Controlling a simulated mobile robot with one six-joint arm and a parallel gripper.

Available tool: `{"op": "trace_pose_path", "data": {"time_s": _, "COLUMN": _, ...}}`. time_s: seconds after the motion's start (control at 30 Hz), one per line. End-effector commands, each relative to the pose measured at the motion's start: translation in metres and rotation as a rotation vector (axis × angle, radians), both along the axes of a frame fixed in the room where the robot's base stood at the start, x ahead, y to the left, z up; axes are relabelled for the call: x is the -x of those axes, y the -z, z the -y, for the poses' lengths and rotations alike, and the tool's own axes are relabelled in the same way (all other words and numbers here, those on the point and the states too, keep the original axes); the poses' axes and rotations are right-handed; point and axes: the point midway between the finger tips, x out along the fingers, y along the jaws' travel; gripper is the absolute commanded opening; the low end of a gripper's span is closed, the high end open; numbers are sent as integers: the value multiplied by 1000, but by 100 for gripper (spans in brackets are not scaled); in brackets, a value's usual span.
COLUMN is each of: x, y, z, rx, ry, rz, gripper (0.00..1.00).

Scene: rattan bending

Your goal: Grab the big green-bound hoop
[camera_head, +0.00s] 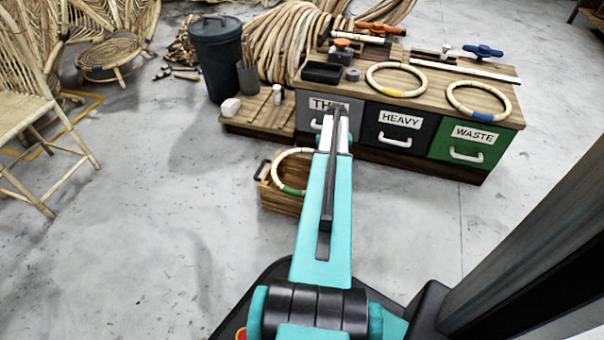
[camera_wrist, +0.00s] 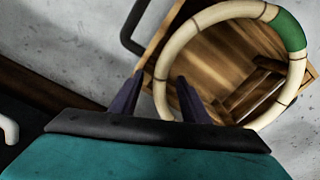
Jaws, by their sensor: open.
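The big green-bound hoop (camera_head: 278,160) is a pale ring with a green band. It rests in or on a small wooden crate (camera_head: 279,201) on the floor, left of the drawer bench, partly hidden by my arm. In the wrist view the hoop (camera_wrist: 174,45) shows large over the crate, its green band at the upper right. My gripper (camera_wrist: 158,78) is open and empty. The hoop's left rim appears between its two dark fingers, with the left finger outside the ring and the right finger overlapping its inside. I cannot tell the depth between fingers and rim.
A yellow-bound hoop (camera_head: 397,80) and a blue-bound hoop (camera_head: 482,99) lie on the bench, above drawers labelled HEAVY and WASTE (camera_head: 470,145). A low wooden platform (camera_head: 258,118) and a dark bin (camera_head: 216,58) stand behind the crate. Floor left of the crate is clear.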

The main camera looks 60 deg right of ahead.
Motion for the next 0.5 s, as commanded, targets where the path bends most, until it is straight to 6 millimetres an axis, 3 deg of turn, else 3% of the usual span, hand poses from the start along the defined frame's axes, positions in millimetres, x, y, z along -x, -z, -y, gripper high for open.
{"op": "trace_pose_path", "data": {"time_s": 0.43, "x": 0, "y": -1, "z": 0, "rx": 0, "ry": 0, "rz": 0, "gripper": 42}}
{"op": "trace_pose_path", "data": {"time_s": 0.5, "x": 0, "y": -1, "z": 0, "rx": 0, "ry": 0, "rz": 0, "gripper": 34}}
